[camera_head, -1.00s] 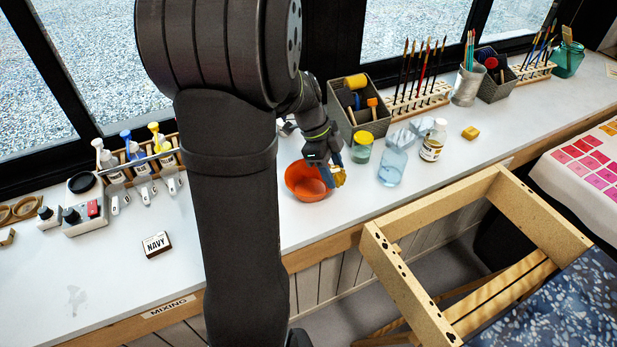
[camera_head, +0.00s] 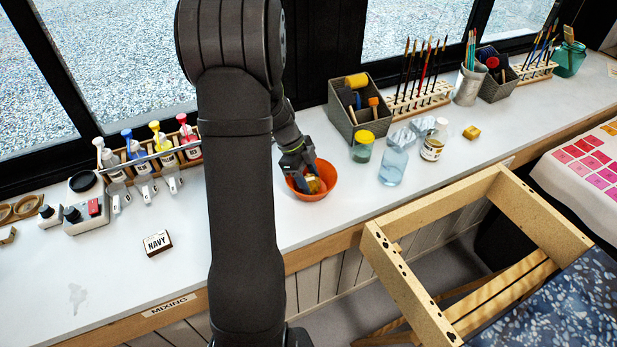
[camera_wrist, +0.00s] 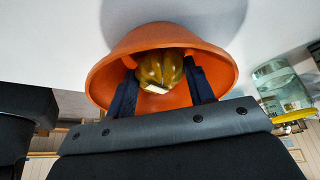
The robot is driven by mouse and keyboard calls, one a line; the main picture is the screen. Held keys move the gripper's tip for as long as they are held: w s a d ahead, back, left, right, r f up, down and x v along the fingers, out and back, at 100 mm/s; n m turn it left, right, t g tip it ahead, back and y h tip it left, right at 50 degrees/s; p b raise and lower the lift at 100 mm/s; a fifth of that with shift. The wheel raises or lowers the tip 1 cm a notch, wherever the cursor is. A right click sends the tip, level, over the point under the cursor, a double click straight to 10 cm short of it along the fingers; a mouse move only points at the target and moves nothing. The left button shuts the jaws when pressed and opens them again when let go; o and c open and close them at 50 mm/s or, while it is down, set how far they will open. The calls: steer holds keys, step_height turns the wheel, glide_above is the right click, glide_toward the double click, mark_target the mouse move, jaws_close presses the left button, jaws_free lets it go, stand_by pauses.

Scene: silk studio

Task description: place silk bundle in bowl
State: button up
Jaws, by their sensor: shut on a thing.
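The orange bowl (camera_head: 326,184) stands on the white counter right of my arm; it also shows in the wrist view (camera_wrist: 215,62). The silk bundle (camera_head: 313,185) is yellow-gold and glossy, with a small white patch in the wrist view (camera_wrist: 160,68). My gripper (camera_head: 306,184) reaches into the bowl from the left. In the wrist view its two dark blue fingers (camera_wrist: 160,85) are shut on the bundle, one on each side. The bundle is inside the bowl's rim. I cannot tell whether it touches the bottom.
A jar with a yellow lid (camera_head: 362,148) and a clear blue bottle (camera_head: 393,163) stand right of the bowl. A grey caddy (camera_head: 342,122) stands behind. A NAVY block (camera_head: 157,243) lies to the left. The counter's front edge runs close before the bowl.

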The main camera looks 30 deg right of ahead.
mark_target(314, 179)
steer(key=shift+f, duration=0.15)
steer(key=o, duration=0.7)
steer(key=v, duration=1.2)
steer(key=shift+r, duration=0.25)
steer(key=shift+s+d+f, duration=0.1)
steer(key=shift+s+f, duration=0.05)
steer(key=x, duration=1.1)
steer(key=shift+f, duration=0.25)
steer(key=shift+r, duration=1.85)
steer(key=shift+f, duration=0.1)
